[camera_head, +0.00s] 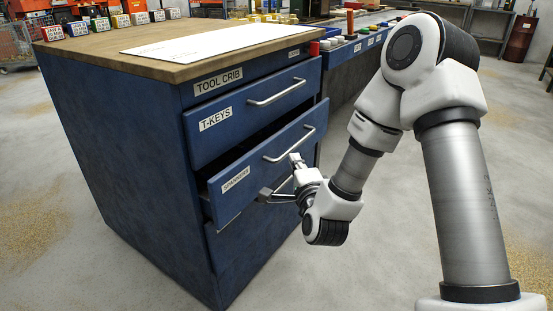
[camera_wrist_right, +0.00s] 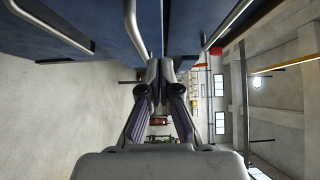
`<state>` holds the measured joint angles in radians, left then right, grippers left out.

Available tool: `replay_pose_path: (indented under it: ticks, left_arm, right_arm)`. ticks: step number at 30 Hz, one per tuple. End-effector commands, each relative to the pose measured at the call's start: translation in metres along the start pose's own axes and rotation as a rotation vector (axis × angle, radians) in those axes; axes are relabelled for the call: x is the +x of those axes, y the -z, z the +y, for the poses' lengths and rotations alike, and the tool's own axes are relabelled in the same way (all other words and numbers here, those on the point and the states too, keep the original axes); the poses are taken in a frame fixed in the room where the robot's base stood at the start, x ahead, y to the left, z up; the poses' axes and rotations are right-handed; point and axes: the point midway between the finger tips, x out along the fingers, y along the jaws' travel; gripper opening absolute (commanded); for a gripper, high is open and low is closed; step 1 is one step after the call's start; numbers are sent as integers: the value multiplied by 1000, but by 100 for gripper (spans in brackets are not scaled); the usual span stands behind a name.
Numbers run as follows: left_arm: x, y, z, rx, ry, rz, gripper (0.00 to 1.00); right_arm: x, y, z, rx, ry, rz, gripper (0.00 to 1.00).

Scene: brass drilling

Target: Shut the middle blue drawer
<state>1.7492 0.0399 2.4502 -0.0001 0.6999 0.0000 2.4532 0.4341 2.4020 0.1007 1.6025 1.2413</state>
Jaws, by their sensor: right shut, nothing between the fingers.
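The blue cabinet (camera_head: 130,140) is marked TOOL CRIB. Its middle blue drawer (camera_head: 228,196), labelled SPANNERS, is pulled out, with a dark gap above its front. Its metal handle (camera_head: 295,145) runs along the front. My right gripper (camera_head: 295,161) is in front of this drawer, close by the right part of the handle; I cannot tell if it touches. In the wrist view the right gripper's fingers (camera_wrist_right: 153,74) are together and empty, with handle bars near their tips. My left gripper is not in view.
The T-KEYS drawer (camera_head: 225,135) above has its own handle. A white sheet (camera_head: 215,40) and several small labelled boxes lie on the wooden top (camera_head: 95,52). A bench with bins (camera_head: 360,45) stands behind to the right. The floor in front is clear.

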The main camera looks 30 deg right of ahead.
Motion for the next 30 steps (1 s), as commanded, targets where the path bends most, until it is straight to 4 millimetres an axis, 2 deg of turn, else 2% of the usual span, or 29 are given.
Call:
replay_pose_path:
  ticks: [7,12,16,26,30]
  left_arm:
    - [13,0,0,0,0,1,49]
    - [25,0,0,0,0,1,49]
    - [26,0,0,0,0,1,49]
    - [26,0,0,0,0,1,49]
    - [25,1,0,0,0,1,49]
  right_arm:
    - [55,0,-1,0,4,1,0]
    - [74,-22,0,-3,2,-3,0]
    - [80,-28,-2,-1,0,-1,0]
    - [81,-29,-2,0,-1,0,0]
    - [91,-39,-3,-3,1,-1,0]
